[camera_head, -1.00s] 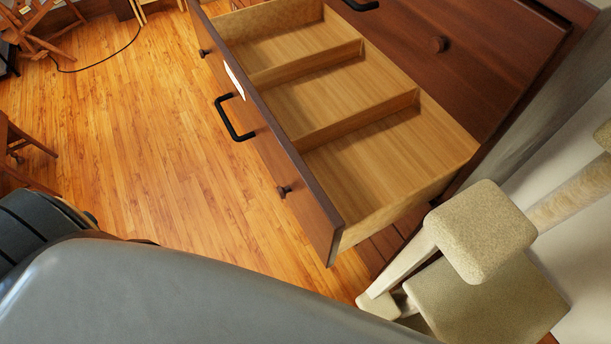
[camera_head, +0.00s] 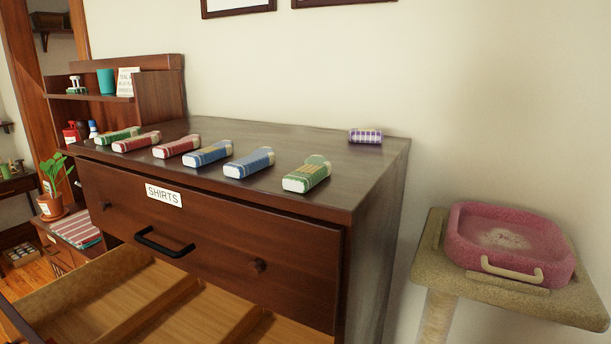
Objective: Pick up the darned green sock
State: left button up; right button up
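Several small rolled or folded cloth bundles lie in a row on top of the dark wooden dresser (camera_head: 330,150). A green and white bundle (camera_head: 118,135) is at the left end of the row. Another green bundle (camera_head: 307,175), patterned with white, lies at the right end near the front edge. I cannot tell whether either green bundle is a sock, or see any darning. Red bundles (camera_head: 137,142) (camera_head: 177,146) and blue bundles (camera_head: 208,153) (camera_head: 249,162) lie between them. Neither gripper is in view.
A purple checked bundle (camera_head: 365,136) lies at the dresser's back right. An open, divided drawer (camera_head: 150,300) juts out below the closed SHIRTS drawer (camera_head: 200,215). A carpeted stand (camera_head: 435,245) with a pink tray (camera_head: 462,225) is at right. A potted plant (camera_head: 52,190) stands at left.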

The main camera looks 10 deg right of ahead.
aim_at(316, 168)
jog(key=k+j, duration=0.15)
jog(key=k, duration=0.45)
jog(key=k+j+z, duration=0.15)
jog(key=k, duration=0.45)
